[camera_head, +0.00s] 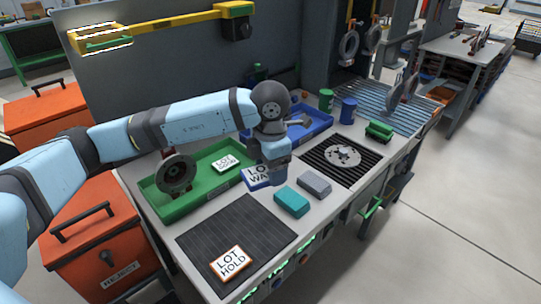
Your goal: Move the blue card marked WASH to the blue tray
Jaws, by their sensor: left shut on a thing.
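The blue-edged card marked WASH (256,178) is at the tips of my left gripper (270,183), which points down and is shut on it. The gripper hides the right part of the card. The card is over the bench between the green tray (170,212) and the teal block; I cannot tell whether it touches the bench. The blue tray (318,126) stands behind my left wrist, which hides part of it. My right gripper is not in view.
A white card (225,162) and a dark ring part (176,174) are at the green tray. Teal (291,202) and grey (315,183) blocks lie right of the gripper. A HOLD card (231,263) lies on the front mat. A black grate (340,158) holds a metal part.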

